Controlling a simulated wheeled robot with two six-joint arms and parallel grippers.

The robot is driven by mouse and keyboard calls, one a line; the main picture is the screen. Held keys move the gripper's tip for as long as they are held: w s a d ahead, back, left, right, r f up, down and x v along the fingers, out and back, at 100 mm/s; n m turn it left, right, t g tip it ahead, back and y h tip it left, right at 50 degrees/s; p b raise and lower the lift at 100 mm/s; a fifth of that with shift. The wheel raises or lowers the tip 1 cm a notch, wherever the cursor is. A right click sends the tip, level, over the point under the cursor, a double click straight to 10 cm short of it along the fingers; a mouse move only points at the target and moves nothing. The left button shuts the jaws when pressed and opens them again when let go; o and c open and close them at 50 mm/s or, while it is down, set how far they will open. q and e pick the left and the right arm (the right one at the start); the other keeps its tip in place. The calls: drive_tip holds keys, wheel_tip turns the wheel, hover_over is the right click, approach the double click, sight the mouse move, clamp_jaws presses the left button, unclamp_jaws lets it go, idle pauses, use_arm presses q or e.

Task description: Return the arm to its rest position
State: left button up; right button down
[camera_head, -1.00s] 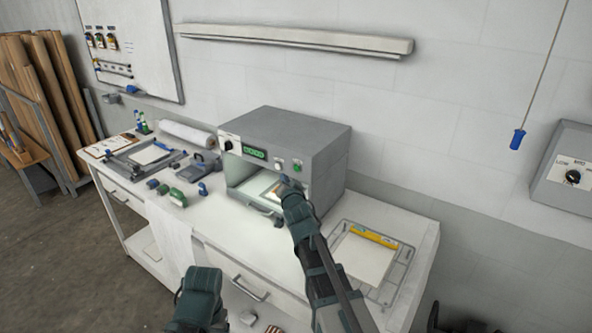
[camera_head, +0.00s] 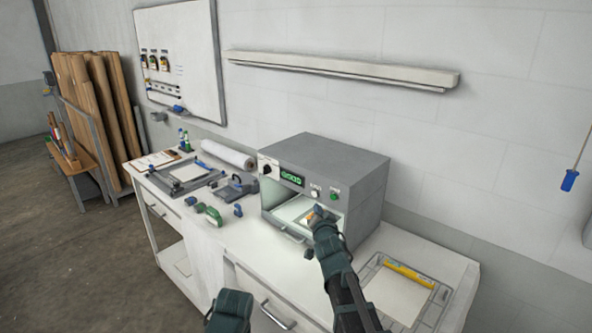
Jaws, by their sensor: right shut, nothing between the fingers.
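My right gripper (camera_head: 318,216) is in front of the open mouth of the grey press (camera_head: 328,163). It is shut and holds nothing. Its fingertips are small in view, and I cannot tell whether they touch the press. My right arm reaches up to it from the bottom of the view. A pale sheet or board (camera_head: 294,208) lies inside the press opening. Part of my left arm shows at the bottom centre, but its gripper fingers cannot be made out.
The white bench (camera_head: 240,238) runs below the press. A wire rack (camera_head: 436,294) with a pale board and a yellow strip stands at the right. A paper trimmer (camera_head: 186,175), a white roll (camera_head: 228,153) and small green and blue items lie at the left.

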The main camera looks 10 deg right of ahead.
drive_tip(key=s+a+f+n+g+b, duration=0.1)
drive_tip(key=s+a+f+n+g, duration=0.6)
drive_tip(key=s+f, duration=0.75)
use_arm(q)
wheel_tip(320, 180, down, 2)
drive_tip(key=shift+b, duration=0.5)
use_arm(e)
drive_tip(key=s+a+f+n+g, duration=0.2)
drive_tip(key=s+a+f+g, duration=0.1)
drive_tip(key=s, duration=0.7)
drive_tip(key=s+a+f+n+g, duration=0.3)
drive_tip(key=s+a+g, duration=0.2)
drive_tip(key=s, duration=0.4)
drive_tip(key=shift+s+a+n+g+y, duration=0.3)
drive_tip(key=shift+s+a+g+y, duration=0.1)
drive_tip(key=shift+g, duration=0.2)
use_arm(q)
drive_tip(key=shift+c, duration=0.3)
use_arm(e)
drive_tip(key=shift+w, duration=0.1)
